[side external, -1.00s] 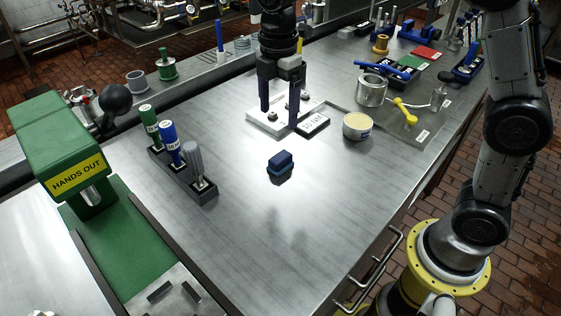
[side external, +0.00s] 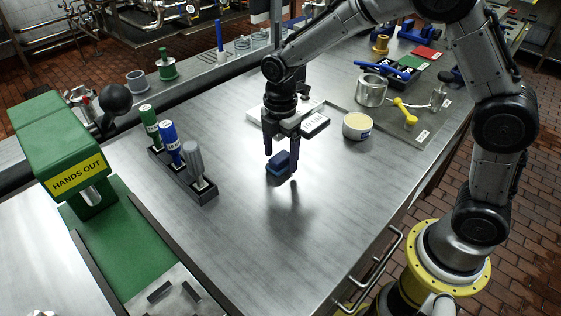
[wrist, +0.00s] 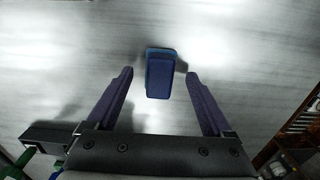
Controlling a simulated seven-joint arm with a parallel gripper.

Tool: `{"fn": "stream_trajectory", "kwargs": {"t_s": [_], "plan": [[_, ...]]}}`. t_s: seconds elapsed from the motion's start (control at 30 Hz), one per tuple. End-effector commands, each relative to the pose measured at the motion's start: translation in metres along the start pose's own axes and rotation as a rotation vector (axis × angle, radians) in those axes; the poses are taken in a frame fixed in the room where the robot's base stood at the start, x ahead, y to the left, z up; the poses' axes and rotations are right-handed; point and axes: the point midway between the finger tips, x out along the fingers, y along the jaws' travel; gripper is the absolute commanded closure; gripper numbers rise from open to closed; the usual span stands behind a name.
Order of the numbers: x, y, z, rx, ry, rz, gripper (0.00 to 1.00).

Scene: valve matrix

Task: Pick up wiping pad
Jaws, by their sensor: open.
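The wiping pad (side external: 278,163) is a small dark blue block lying on the metal bench top. In the wrist view the pad (wrist: 159,76) lies ahead of and between the two finger lines, with its near part just between the fingertips. My gripper (side external: 281,167) is open and empty, pointing down above the pad in the side view. One finger partly covers the pad there. In the wrist view the gripper (wrist: 159,75) has a finger on each side of the pad, with clear gaps. I cannot tell the exact height of the fingertips above the bench.
A rack (side external: 184,172) with green, blue and grey handled tools stands to the left. A white plate (side external: 258,112) and a labelled block (side external: 315,124) lie behind my gripper. A round tub (side external: 357,126) stands to the right. The bench in front is clear.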

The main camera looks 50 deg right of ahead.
Motion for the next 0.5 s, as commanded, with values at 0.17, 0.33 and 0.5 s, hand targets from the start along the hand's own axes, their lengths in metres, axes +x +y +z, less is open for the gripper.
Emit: {"fn": "stream_trajectory", "kwargs": {"t_s": [0.17, 0.33, 0.5], "plan": [[0.0112, 0.0003, -0.0003, 0.0, 0.0, 0.001, 0.15], [0.0111, 0.0003, -0.0003, 0.0, 0.0, 0.002, 0.15], [0.0109, 0.0003, -0.0003, 0.001, 0.0, 0.001, 0.42]]}}
